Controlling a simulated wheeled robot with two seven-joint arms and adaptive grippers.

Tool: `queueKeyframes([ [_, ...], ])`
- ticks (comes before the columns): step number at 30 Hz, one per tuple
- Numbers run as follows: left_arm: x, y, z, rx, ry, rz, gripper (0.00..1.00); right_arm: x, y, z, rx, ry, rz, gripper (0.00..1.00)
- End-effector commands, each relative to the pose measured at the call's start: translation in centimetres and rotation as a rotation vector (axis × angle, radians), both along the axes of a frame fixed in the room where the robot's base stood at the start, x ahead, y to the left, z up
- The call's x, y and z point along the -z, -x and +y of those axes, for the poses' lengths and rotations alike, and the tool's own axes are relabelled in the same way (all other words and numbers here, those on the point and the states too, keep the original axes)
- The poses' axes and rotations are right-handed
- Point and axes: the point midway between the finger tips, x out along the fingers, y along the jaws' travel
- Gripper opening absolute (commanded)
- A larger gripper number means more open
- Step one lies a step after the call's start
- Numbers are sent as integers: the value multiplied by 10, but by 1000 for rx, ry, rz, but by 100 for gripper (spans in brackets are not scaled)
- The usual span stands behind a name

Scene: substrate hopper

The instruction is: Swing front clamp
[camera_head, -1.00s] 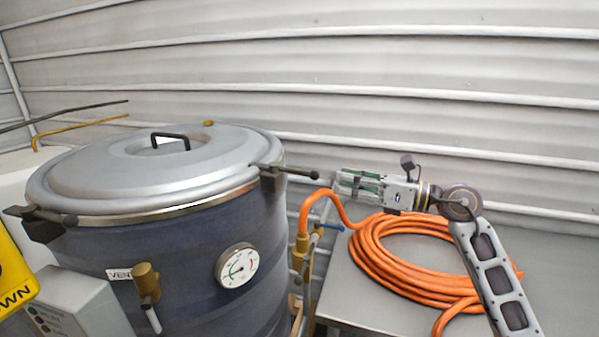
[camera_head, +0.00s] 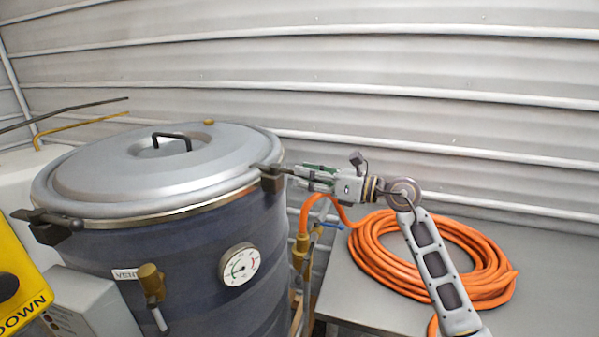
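A dark drum-shaped vessel (camera_head: 190,265) carries a grey domed lid (camera_head: 110,165) with a black handle (camera_head: 172,140). One black clamp (camera_head: 268,178) sits on the lid's right rim, its lever pointing right. Another clamp (camera_head: 45,226) sits at the left front rim, with a short lever ending in a dark knob. I cannot tell which one is called the front clamp. My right gripper (camera_head: 303,175) is at the right clamp's lever, its fingers overlapping the lever's end. Whether the fingers are closed on it cannot be made out. My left gripper is not in view.
A coiled orange hose (camera_head: 430,258) lies on a grey table (camera_head: 375,300) under my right arm. A dial gauge (camera_head: 239,264) and a brass vent valve (camera_head: 151,282) stick out from the vessel's front. A yellow panel (camera_head: 22,285) stands at the left edge. A corrugated wall is behind.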

Motion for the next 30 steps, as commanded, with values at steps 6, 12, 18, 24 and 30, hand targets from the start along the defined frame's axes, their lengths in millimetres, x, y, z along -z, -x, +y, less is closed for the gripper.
queueKeyframes([
  [6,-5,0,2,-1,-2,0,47,-1,-8,16,-1,0,0,34],
  [12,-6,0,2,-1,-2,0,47,0,-10,22,-1,0,0,34],
  [18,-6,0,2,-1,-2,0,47,0,-11,22,0,0,0,34],
  [24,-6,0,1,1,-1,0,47,0,-11,22,0,0,0,21],
  [30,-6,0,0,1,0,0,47,0,-11,22,0,0,0,0],
])
